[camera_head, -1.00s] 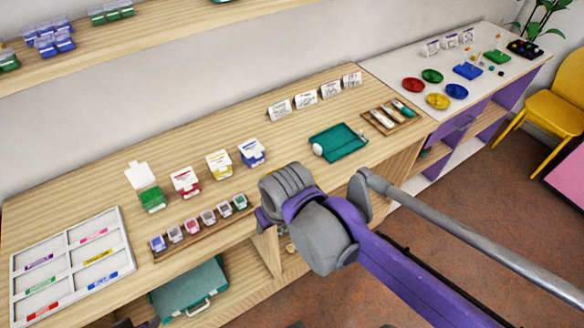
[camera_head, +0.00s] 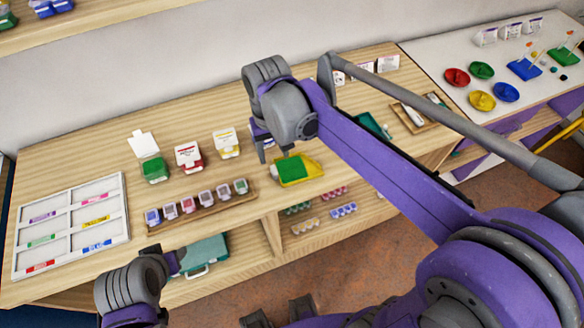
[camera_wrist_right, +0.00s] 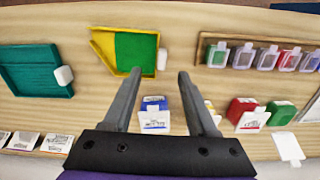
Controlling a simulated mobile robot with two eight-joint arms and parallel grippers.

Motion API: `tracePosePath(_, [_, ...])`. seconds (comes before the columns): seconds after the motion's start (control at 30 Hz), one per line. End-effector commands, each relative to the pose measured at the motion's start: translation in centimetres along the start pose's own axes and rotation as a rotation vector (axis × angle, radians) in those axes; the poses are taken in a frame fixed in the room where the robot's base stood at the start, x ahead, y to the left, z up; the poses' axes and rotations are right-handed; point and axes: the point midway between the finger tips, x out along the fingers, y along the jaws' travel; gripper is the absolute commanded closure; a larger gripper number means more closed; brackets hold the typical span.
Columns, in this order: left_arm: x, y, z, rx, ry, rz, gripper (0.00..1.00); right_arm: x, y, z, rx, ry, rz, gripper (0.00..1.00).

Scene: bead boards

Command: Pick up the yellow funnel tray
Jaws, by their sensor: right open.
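The yellow funnel tray (camera_head: 316,170) lies on the wooden table, right of the row of small containers, with a green area covering much of its inside. In the right wrist view the yellow tray (camera_wrist_right: 103,41) is at the top, beyond my fingertips. My right gripper (camera_head: 273,153) is open, above the table close to the tray's left side in the head view. In the wrist view the right gripper's fingers (camera_wrist_right: 158,74) are spread and empty, apart from the tray. My left gripper (camera_head: 174,263) is at the lower left; its fingers do not show clearly.
A teal tray (camera_wrist_right: 40,88) lies beside the yellow one. White-, red- and yellow-labelled boxes (camera_head: 188,157) stand left of my right gripper, behind a wooden rack (camera_head: 187,220) of small containers. A white sorting board (camera_head: 123,231) lies far left. A shelf (camera_head: 345,228) is below the tabletop.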

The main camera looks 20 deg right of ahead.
Motion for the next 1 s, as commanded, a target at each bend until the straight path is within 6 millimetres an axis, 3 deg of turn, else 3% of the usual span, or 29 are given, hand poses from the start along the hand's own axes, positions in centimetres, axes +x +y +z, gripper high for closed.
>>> tracePosePath(0.27, [0.1, 0.0, 0.1, 0.000, -0.001, 0.000, 0.50, 2.5, -0.1, 0.0, 0.000, 0.001, 0.000, 0.42])
tracePosePath(0.53, [0.2, 0.0, 0.2, 0.000, -0.001, 0.000, 0.50, 6.4, -0.3, -0.1, 0.000, 0.001, 0.000, 0.42])
tracePosePath(0.83, [0.2, 0.0, 0.2, 0.000, -0.002, 0.000, 0.50, 7.0, -0.3, 0.0, 0.000, 0.001, 0.000, 0.42])
tracePosePath(0.87, [0.2, 0.0, 0.2, 0.000, -0.002, 0.000, 0.50, 7.0, -0.3, 0.0, 0.000, 0.001, 0.000, 0.44])
tracePosePath(1.0, [0.2, 0.0, 0.2, 0.000, -0.002, 0.000, 0.50, 7.0, -0.3, 0.0, 0.000, 0.001, 0.000, 0.69])
